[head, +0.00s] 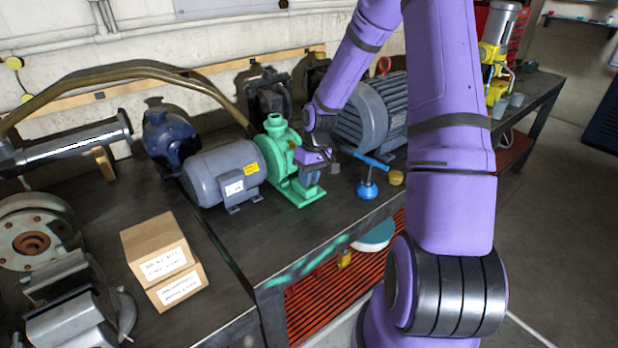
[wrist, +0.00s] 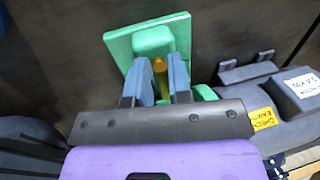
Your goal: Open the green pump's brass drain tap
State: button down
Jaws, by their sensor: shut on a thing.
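The green pump (head: 277,145) stands on the bench, coupled to a grey motor (head: 222,172). Its green foot plate (head: 302,195) shows below my gripper (head: 309,176). In the wrist view the pump's green base (wrist: 150,40) lies beyond my fingers. The brass drain tap (wrist: 160,66) is a small yellow-brown piece between my two blue-grey fingers. My gripper is shut on it, one finger on each side. The tap is hidden behind my gripper in the head view. I cannot tell how far the tap is turned.
A blue valve-like part (head: 367,188) with a bar handle and a small yellow piece (head: 396,178) stand right of the pump. A large grey motor (head: 372,112) is behind them. A cardboard box (head: 160,252) is at the front left. Bare bench lies in front of the pump.

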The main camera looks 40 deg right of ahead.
jog(key=c, duration=1.1)
grip_release()
notch_tip(320, 180, up, 11)
jog(key=d, duration=0.2)
jog(key=shift+f, duration=0.2)
jog(key=s+a+r+t+h, duration=0.1)
jog(key=s+a+r+h, duration=0.1)
jog(key=s+a+r, duration=0.45)
jog(key=s+a+r+t+h, duration=0.1)
jog(key=s+a+r, duration=0.3)
jog(key=r, duration=0.6)
jog(key=s+a+r+t, duration=0.1)
jog(key=s+a+r, duration=0.1)
jog(key=s, duration=0.5)
jog(key=s+a+r+t, duration=0.2)
jog(key=s+r, duration=0.2)
jog(key=s, duration=0.4)
jog(key=shift+s+a+r+m+y, duration=0.2)
jog(key=shift+s+a+m+y, duration=0.1)
jog(key=shift+a+y, duration=0.1)
